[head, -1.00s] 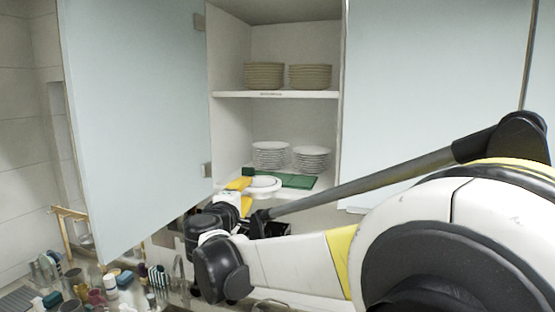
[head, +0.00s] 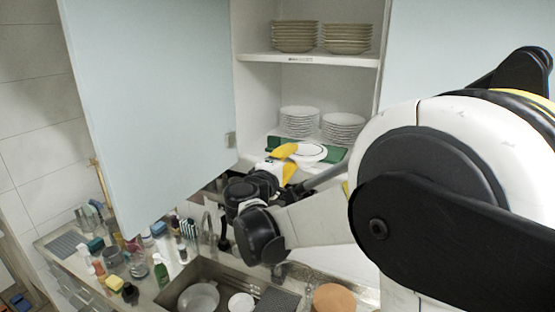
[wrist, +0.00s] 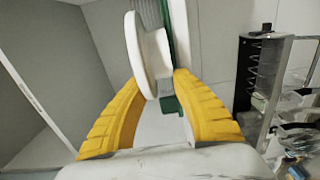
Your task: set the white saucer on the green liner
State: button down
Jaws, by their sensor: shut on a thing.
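The white saucer (head: 311,152) is at the lower cupboard shelf, over the middle of the green liner (head: 336,156) in the head view. My gripper (head: 291,158), with yellow fingers, reaches in from the front left and is shut on the saucer's near edge. In the wrist view the saucer (wrist: 147,60) shows nearly edge-on between the fingertips of my gripper (wrist: 159,82). Part of the green liner (wrist: 168,25) shows beside it. I cannot tell whether the saucer touches the liner.
Stacks of white plates (head: 299,121) stand behind the liner. Stacked beige plates (head: 295,37) are on the upper shelf (head: 310,59). An open cupboard door (head: 150,110) hangs at the left. Below are a sink (head: 215,272) and a counter crowded with bottles.

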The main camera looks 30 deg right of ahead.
jog(key=shift+w+f, duration=0.15)
jog(key=shift+f, duration=0.3)
jog(key=shift+f, duration=0.1)
jog(key=c, duration=1.1)
grip_release()
